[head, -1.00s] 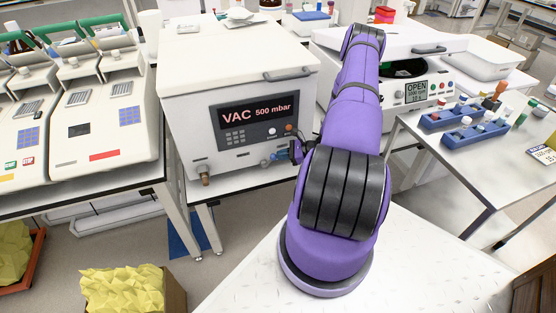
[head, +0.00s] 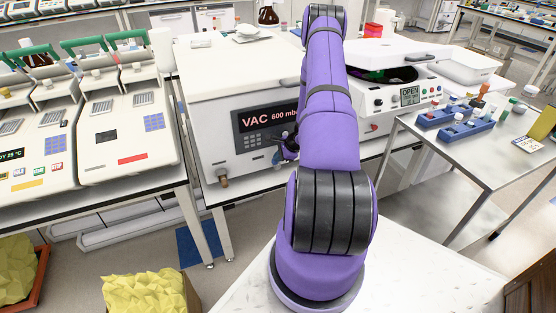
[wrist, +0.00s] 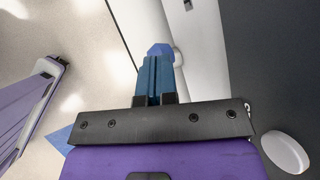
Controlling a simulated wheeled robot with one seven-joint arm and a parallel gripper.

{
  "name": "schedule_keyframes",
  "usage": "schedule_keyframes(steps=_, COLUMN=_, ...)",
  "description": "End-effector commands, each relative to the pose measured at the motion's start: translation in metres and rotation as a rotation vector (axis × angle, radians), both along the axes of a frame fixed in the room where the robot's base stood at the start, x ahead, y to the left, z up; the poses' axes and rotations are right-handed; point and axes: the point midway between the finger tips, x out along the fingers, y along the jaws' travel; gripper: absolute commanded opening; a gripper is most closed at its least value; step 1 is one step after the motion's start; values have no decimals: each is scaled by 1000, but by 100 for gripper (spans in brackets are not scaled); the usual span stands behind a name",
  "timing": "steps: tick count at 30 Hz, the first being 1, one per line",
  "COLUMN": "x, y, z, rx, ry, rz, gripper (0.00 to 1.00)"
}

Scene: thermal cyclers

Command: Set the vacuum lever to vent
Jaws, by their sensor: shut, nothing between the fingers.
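The white vacuum oven (head: 215,165) stands on a bench at centre, its dark panel (head: 268,122) reading VAC 600 mb, the rest cut off by my arm. My gripper (head: 284,146) is by the lower right of its front, partly hidden by my arm. In the wrist view my gripper's blue-grey fingers (wrist: 154,66) are shut and empty. A blue piece (wrist: 160,49), apparently the vacuum lever, lies just past the fingertips, beside a pale round stub (wrist: 178,57). I cannot tell whether the fingers touch it. The lever is not clear in the head view.
A brass-coloured fitting (head: 223,181) sticks out at the oven's lower left. Thermal cyclers (head: 125,125) stand on the left bench. An open centrifuge (head: 395,95) is to the right. A metal table (head: 480,170) at right holds blue tube racks (head: 468,133).

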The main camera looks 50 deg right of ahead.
Motion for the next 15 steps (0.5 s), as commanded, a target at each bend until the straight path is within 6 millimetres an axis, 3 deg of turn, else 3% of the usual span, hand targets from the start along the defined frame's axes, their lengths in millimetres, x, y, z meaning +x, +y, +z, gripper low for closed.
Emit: schedule_keyframes(steps=15, x=0, y=0, z=11, rx=2, ry=-2, rz=-1, gripper=0)
